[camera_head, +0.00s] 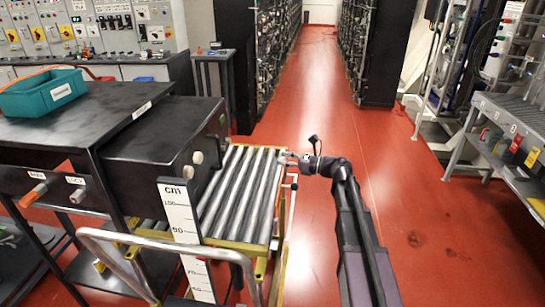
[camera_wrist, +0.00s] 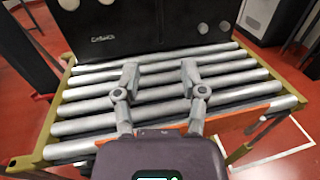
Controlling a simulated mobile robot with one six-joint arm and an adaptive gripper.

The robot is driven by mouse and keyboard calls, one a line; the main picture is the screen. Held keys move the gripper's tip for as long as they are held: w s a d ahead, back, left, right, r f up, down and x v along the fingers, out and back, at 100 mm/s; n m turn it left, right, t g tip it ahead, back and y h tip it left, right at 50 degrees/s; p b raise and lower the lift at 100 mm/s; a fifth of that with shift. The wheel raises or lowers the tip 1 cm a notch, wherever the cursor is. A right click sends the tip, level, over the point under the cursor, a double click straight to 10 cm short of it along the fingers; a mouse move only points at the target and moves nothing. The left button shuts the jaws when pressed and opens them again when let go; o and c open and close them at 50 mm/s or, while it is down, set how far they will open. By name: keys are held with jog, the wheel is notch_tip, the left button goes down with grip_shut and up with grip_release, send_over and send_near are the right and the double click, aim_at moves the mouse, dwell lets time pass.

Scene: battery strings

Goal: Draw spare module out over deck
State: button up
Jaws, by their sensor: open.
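The spare module, a large black box (camera_head: 165,145), sits at the left in the head view, its right part against the roller deck (camera_head: 240,190). Two pale round knobs show on its face. In the wrist view the module's dark face (camera_wrist: 140,25), with small lettering and pale round spots, rises behind the deck's rollers (camera_wrist: 90,127). My gripper (camera_head: 287,158) is at the deck's right edge in the head view. In the wrist view its two fingers (camera_wrist: 160,78) stand apart over the rollers, with nothing between them, short of the module's face.
A black bench (camera_head: 60,135) with a teal bin (camera_head: 42,93) stands left of the module. A cm scale (camera_head: 180,225) and a metal rail (camera_head: 110,238) are in front. Dark racks line an aisle (camera_head: 315,80).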

jog(key=shift+v, duration=1.85)
jog(key=shift+w+a, duration=0.1)
jog(key=x, duration=1.4)
jog(key=shift+a+r, duration=0.2)
jog(key=shift+a, duration=0.1)
jog(key=shift+a, duration=0.1)
jog(key=x, duration=1.3)
jog(key=shift+a, duration=0.25)
grip_shut()
